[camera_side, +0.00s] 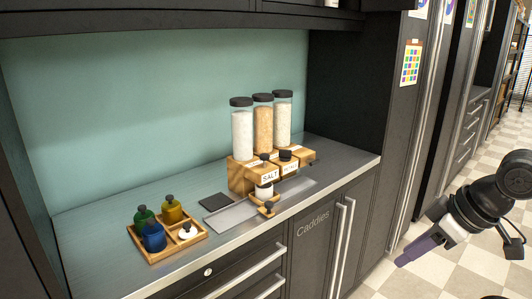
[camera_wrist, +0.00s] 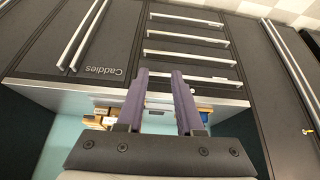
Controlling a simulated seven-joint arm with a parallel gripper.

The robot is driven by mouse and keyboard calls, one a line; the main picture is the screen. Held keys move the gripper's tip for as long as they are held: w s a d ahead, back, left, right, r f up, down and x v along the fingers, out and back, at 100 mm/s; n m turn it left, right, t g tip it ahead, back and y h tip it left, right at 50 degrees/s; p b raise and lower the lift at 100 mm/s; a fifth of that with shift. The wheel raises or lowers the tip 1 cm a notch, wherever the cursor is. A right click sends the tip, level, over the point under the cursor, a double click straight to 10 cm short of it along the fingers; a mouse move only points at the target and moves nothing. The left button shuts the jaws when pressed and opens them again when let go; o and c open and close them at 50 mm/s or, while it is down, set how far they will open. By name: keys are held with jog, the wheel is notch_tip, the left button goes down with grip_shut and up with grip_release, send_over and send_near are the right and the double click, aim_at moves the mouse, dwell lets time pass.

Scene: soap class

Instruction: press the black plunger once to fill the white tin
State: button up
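A wooden dispenser (camera_side: 238,178) on the counter carries three clear cylinders with black lids. Small black knobs (camera_side: 285,155) top its front blocks, one labelled SALT. A small white container (camera_side: 264,191) stands below the SALT block, partly hidden; another dark knob (camera_side: 268,207) is in front of it. A low white piece with a black knob (camera_side: 187,232) sits in the wooden tray. I cannot tell which knob is the plunger or which white piece is the tin. My gripper (camera_side: 404,261) is open and empty, right of the counter; its purple fingers (camera_wrist: 158,76) are apart in the wrist view.
The wooden tray (camera_side: 158,260) also holds green, yellow and blue jars at the counter's left. A dark square (camera_side: 215,202) and a grey strip (camera_side: 225,218) lie between tray and dispenser. Shelves overhang the counter; cabinet handles (camera_side: 340,245) project in front.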

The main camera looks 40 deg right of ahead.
jog(key=shift+t, duration=0.7)
jog(key=w+r, duration=0.2)
jog(key=r, duration=0.1)
jog(key=w+r, duration=0.1)
jog(key=r, duration=0.1)
jog(key=shift+w+a+r, duration=0.1)
jog(key=shift+w+a, duration=0.1)
jog(key=shift+w, duration=0.05)
jog(key=c, duration=0.5)
jog(key=w+r+t, duration=0.1)
jog(key=w+r, duration=0.4)
jog(key=r, duration=0.1)
jog(key=shift+w+n, duration=0.3)
jog(key=shift+n, duration=0.1)
jog(key=w+d+r+t, duration=0.1)
jog(key=w+r, duration=0.7)
jog(key=w, duration=0.5)
jog(key=w+d, duration=0.4)
jog(key=w, duration=0.8)
jog(key=w+d+f+m, duration=0.1)
jog(key=w+d+f, duration=0.3)
jog(key=w+f, duration=0.1)
jog(key=shift+w, duration=0.3)
